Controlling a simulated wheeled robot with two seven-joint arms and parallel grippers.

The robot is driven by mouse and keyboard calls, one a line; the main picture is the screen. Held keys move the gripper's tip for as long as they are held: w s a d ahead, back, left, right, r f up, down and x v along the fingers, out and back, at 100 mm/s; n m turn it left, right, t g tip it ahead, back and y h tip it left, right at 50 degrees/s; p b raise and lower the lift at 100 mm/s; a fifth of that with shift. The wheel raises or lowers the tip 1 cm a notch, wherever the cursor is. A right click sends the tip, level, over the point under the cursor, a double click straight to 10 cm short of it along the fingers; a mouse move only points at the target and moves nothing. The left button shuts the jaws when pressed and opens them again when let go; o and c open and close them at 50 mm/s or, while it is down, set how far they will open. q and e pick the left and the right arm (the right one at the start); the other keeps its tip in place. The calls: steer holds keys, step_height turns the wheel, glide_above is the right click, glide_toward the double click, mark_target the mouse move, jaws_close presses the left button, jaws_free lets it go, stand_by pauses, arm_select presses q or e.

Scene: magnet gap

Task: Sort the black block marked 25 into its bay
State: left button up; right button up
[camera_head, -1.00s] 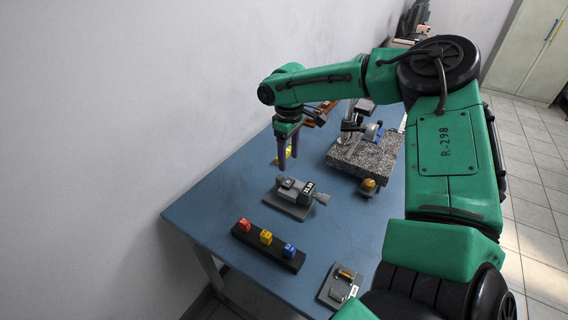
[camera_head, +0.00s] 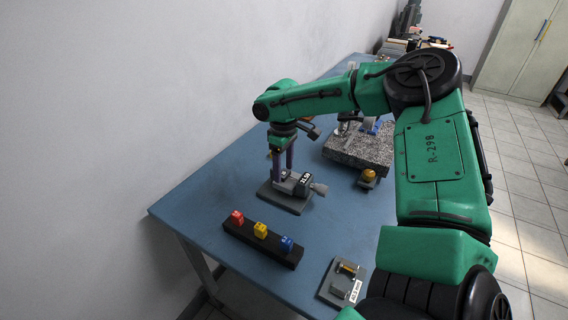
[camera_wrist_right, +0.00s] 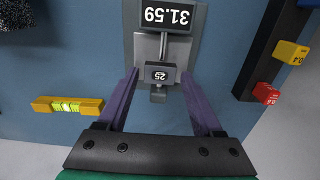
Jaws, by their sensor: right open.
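The black block marked 25 (camera_wrist_right: 161,74) sits on the grey gauge (camera_wrist_right: 189,53), whose display reads 31.59. In the head view the gauge (camera_head: 289,201) stands on the blue table, and I cannot make out the block there. My right gripper (camera_wrist_right: 158,82) is open, with one purple finger on each side of the block in the wrist view. I cannot tell whether the fingers touch it. In the head view the right gripper (camera_head: 283,167) points down at the gauge. My left gripper is not in view. I cannot identify the bay for 25.
A black rack (camera_head: 232,229) holds a red block (camera_head: 237,217), a yellow block (camera_head: 260,230) and a blue block (camera_head: 286,243). A yellow spirit level (camera_wrist_right: 67,106) lies beside the gauge. A granite slab (camera_head: 350,152) is behind, and a small grey device (camera_head: 342,282) is at the front right.

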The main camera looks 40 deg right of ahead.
jaws_close()
step_height(320, 180, up, 5)
steer(key=p, duration=0.5)
steer(key=shift+r, duration=0.15)
